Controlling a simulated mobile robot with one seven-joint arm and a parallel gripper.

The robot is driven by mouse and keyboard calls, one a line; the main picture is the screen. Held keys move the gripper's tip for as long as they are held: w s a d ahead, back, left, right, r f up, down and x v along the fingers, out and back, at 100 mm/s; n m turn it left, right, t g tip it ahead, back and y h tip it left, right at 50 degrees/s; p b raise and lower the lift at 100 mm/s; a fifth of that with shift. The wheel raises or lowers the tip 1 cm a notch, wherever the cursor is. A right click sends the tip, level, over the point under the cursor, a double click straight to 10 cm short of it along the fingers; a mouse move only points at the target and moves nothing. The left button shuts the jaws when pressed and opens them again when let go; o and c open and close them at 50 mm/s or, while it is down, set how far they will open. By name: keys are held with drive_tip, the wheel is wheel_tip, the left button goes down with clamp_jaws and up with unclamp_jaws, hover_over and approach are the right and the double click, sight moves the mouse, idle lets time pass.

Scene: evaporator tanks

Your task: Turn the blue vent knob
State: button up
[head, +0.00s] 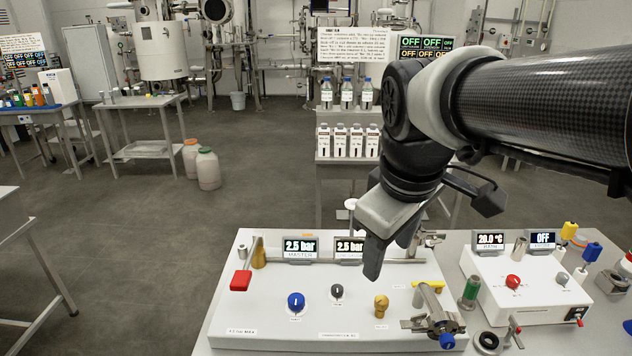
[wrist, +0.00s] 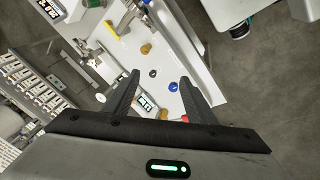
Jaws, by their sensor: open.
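A round blue knob (head: 296,303) stands on the left part of a white panel (head: 240,318), with a small unreadable label below it. It also shows in the wrist view (wrist: 173,87), between the fingers and closer to the right one. My gripper (head: 390,255) is open and empty, pointing down above the back middle of the panel. It is apart from the blue knob, higher and to its right in the head view. In the wrist view both fingers of my gripper (wrist: 159,78) show spread apart.
A black knob (head: 337,292) and a brass knob (head: 381,306) stand right of the blue knob. Two displays (head: 300,248) reading 2.5 bar stand behind. A metal valve (head: 435,310) sits at right. Space directly above the blue knob looks clear.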

drive_tip(key=w+a+f+n+g+b, duration=0.15)
drive_tip(key=w+a+f+n, duration=0.25)
drive_tip(key=w+a+n, duration=0.5)
drive_tip(key=n+g, duration=0.2)
drive_tip(key=n, duration=0.7)
approach(296, 298)
wheel_tip(296, 298, down, 8)
drive_tip(key=shift+w+d+f+b, duration=0.15)
drive_tip(key=shift+b, duration=0.75)
drive_tip(key=c, duration=1)
drive_tip(key=shift+c, duration=0.2)
